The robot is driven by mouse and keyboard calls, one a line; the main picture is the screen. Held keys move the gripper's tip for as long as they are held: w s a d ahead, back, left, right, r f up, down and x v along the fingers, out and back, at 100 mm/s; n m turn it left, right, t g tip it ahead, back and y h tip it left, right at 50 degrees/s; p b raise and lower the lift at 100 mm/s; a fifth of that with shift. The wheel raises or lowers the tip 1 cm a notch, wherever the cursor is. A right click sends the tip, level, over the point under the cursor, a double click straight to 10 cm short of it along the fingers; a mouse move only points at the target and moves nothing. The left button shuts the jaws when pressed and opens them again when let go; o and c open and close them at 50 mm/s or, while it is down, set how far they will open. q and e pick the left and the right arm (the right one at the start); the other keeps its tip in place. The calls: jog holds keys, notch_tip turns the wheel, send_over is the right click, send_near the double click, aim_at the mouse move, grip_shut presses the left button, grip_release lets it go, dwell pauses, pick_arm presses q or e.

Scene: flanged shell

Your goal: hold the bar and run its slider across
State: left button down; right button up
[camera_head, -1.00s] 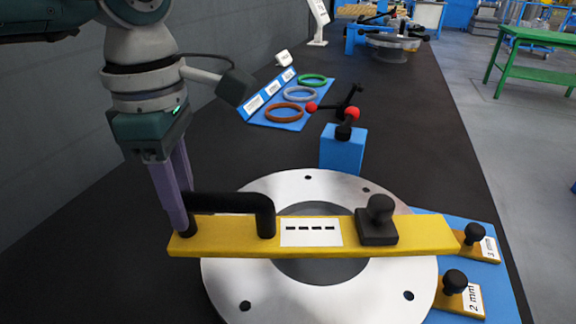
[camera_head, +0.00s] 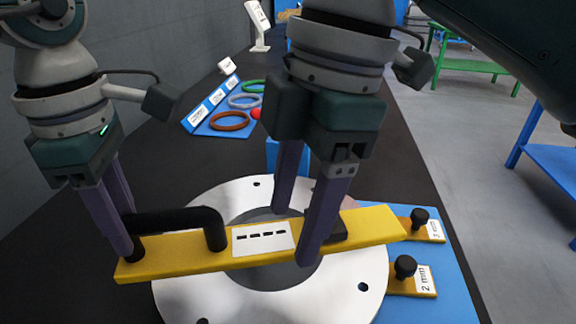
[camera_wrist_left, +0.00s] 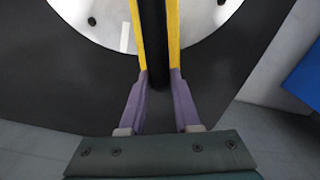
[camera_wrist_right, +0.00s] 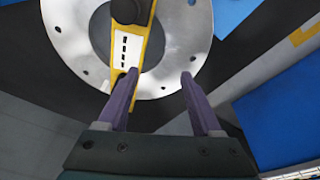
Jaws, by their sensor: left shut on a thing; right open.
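The yellow bar (camera_head: 185,254) lies across the pale flanged ring (camera_head: 180,293). It has a black handle (camera_head: 175,220) at its left end and a white label (camera_head: 262,238). My left gripper (camera_head: 131,242) is shut on the handle's left end; the left wrist view shows the handle (camera_wrist_left: 152,45) running between its fingers. The black slider (camera_head: 338,230) sits on the bar right of the label, partly hidden by my right gripper (camera_head: 294,236). That gripper is open, its fingers straddling the bar in the head view. In the right wrist view the slider (camera_wrist_right: 131,8) is beyond its fingertips.
Two knobbed yellow pieces, marked 3 mm (camera_head: 424,229) and 2 mm (camera_head: 410,277), lie on a blue board (camera_head: 445,290) at right. A blue block (camera_head: 272,155) stands behind the ring. Coloured rings (camera_head: 230,121) lie farther back.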

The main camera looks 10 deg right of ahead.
jog(key=w+d+r+n+h, duration=0.2)
jog(key=w+d+r, duration=0.35)
jog(key=r, duration=0.25)
notch_tip(320, 180, down, 12)
jog(key=shift+r, duration=0.2)
jog(key=shift+c, duration=0.4)
grip_shut()
jog(key=shift+r, duration=0.1)
dwell(0.7)
